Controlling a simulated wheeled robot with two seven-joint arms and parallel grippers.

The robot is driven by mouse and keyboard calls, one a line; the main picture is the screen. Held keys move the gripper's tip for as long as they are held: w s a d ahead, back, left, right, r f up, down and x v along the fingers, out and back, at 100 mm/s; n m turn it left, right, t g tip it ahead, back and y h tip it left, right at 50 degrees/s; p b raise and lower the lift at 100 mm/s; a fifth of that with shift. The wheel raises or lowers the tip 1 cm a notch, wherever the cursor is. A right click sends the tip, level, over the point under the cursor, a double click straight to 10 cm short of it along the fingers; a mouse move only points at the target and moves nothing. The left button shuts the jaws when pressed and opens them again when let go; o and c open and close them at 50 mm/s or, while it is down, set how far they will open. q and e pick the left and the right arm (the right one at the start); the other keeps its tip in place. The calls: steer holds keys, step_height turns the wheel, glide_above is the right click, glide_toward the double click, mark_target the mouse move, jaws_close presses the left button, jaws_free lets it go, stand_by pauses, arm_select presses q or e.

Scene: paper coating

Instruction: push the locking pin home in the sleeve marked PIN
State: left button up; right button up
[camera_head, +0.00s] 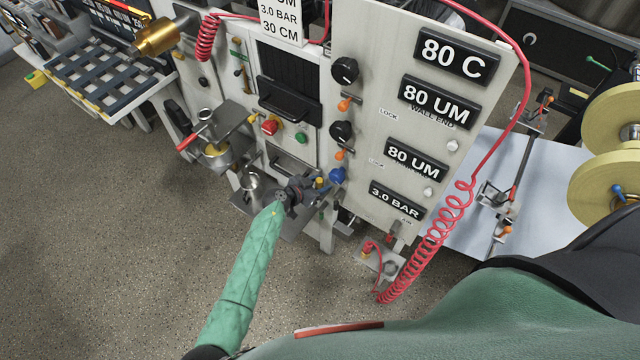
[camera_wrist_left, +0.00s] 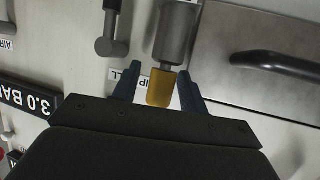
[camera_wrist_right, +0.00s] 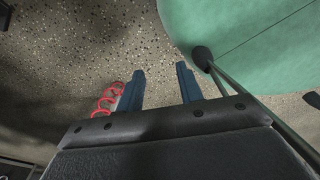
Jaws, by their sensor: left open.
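The locking pin shows in the left wrist view as a yellow, rounded-square head (camera_wrist_left: 160,88) on a short grey shaft. The shaft runs into a grey cylindrical sleeve (camera_wrist_left: 176,32) on the pale panel, with part of the shaft bare between head and sleeve. A label beside it is partly hidden. My left gripper (camera_wrist_left: 160,88) is open, one finger on each side of the yellow head, with small gaps. In the head view my left gripper (camera_head: 306,187) is at the machine front, close to a yellow spot. My right gripper (camera_wrist_right: 158,84) is open and empty, above the floor.
A grey knob (camera_wrist_left: 108,40) and a plate with a dark handle (camera_wrist_left: 280,62) flank the sleeve. A blue knob (camera_head: 337,175) is close to my left gripper. A red coiled hose (camera_head: 420,262) hangs at the right. The floor (camera_head: 110,230) at the left is clear.

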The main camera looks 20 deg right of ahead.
arm_select(q)
steer(key=shift+w+a+r, duration=0.1)
steer(key=b+v, duration=0.1)
steer(key=v, duration=0.6)
steer(key=shift+s+a+b, duration=0.2)
steer(key=shift+s+b, duration=0.05)
steer(key=shift+b, duration=0.05)
arm_select(e)
steer(key=shift+s+d+f, duration=0.2)
steer(key=shift+s+f, duration=0.6)
steer(key=shift+s, duration=0.2)
steer(key=shift+s+d+f, duration=0.2)
steer(key=shift+s+f, duration=0.55)
steer(key=shift+s, duration=0.25)
